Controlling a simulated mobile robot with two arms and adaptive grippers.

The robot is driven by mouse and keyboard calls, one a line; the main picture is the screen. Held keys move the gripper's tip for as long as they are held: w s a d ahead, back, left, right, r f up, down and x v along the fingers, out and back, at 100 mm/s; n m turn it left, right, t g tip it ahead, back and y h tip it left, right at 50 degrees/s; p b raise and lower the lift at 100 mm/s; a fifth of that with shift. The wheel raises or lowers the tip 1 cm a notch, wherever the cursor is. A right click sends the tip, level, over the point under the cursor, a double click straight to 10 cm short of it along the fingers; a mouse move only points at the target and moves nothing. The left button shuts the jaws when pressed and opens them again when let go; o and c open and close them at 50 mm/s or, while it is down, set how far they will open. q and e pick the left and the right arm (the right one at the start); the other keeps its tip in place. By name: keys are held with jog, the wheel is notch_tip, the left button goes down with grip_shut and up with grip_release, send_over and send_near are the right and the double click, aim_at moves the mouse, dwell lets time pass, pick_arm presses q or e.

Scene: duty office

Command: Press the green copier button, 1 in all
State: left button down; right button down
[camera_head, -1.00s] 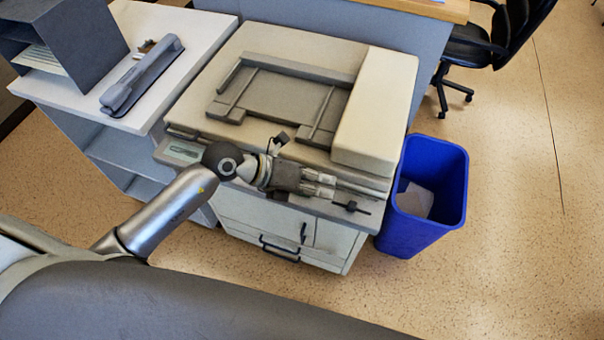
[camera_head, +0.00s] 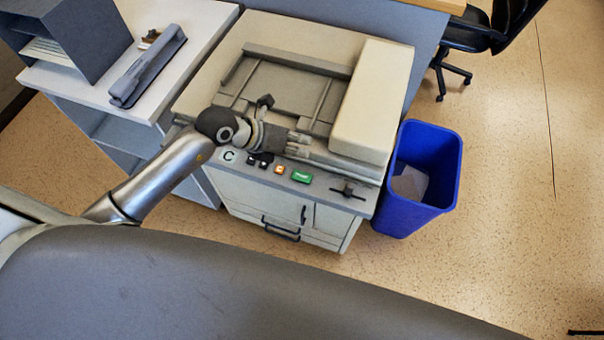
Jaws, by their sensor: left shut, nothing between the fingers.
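The green copier button (camera_head: 301,176) is in plain view on the front control panel of the beige copier (camera_head: 285,45). My left gripper (camera_head: 305,144) reaches in from the left and is shut and empty. Its fingers point right, over the front of the copier top, and appear behind and above the green button in the picture. They look apart from the button; their exact height over the copier is hard to tell. My right gripper is not in view.
Beside the green button are an orange button (camera_head: 279,169), small dark buttons and a C button (camera_head: 229,156). A small dark piece (camera_head: 348,189) is at the panel's right. A blue bin (camera_head: 418,205) stands right of the copier; a stapler (camera_head: 148,67) lies on the left counter.

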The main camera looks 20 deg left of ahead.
pick_arm(q)
jog(key=b, duration=0.7)
send_over(300, 173)
notch_tip(300, 173, down, 8)
jog(key=shift+f, duration=0.4)
jog(key=shift+f, duration=0.1)
dwell(0.7)
jog(key=shift+f, duration=0.3)
jog(key=shift+f+b, duration=0.45)
jog(key=shift+b, duration=0.1)
dwell(0.5)
jog(key=shift+r, duration=0.1)
jog(key=shift+r+p, duration=0.8)
jog(key=shift+p, duration=0.05)
